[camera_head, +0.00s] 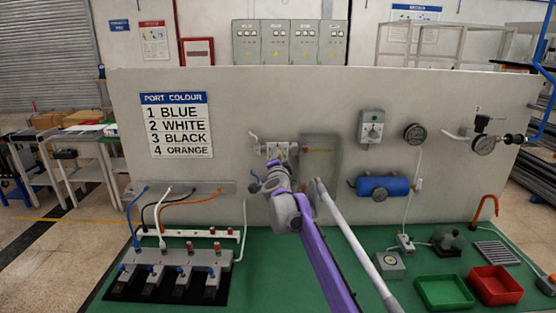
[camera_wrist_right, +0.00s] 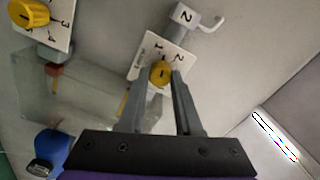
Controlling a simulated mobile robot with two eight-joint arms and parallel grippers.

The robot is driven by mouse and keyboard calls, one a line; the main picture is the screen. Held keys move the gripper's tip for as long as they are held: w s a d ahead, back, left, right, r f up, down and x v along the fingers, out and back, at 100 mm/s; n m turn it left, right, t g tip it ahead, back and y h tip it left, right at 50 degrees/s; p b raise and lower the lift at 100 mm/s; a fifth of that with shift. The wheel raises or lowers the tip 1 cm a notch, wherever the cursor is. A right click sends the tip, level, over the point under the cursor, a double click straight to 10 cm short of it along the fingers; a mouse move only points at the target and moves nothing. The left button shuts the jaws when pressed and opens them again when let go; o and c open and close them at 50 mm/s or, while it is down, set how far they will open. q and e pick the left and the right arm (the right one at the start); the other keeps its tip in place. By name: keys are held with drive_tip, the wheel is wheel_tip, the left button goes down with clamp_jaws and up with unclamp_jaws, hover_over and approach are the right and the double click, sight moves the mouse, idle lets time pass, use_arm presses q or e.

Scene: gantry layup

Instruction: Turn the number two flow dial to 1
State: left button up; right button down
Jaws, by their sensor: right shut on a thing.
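The number two flow dial (camera_wrist_right: 161,73) is a yellow knob on a white plate marked with numerals, below a "2" label (camera_wrist_right: 183,15) in the right wrist view. My right gripper (camera_wrist_right: 160,84) has a finger on either side of this knob and is shut on it. The knob's dark pointer mark is small, so I cannot tell its exact setting. In the head view, my right gripper (camera_head: 272,166) reaches up to the small dial panel (camera_head: 278,149) on the wall and hides part of it. My left gripper is not in view.
Another yellow dial (camera_wrist_right: 28,14) sits at upper left in the wrist view. A clear box (camera_head: 319,157) stands right of the panel. A pale rod (camera_head: 355,245) slants beside my right arm. A port colour sign (camera_head: 177,125) hangs left; a blue cylinder (camera_head: 382,187) is right.

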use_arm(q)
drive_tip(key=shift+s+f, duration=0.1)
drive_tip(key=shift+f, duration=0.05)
use_arm(e)
drive_tip(key=shift+n, duration=1.7)
drive_tip(key=c, duration=0.6)
unclamp_jaws()
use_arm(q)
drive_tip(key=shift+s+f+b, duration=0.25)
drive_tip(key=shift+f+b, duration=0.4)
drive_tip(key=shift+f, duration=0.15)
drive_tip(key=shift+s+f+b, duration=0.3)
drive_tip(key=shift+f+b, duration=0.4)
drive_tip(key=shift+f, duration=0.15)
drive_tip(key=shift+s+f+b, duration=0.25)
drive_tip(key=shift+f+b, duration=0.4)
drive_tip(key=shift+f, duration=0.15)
use_arm(e)
drive_tip(key=s, duration=1.1)
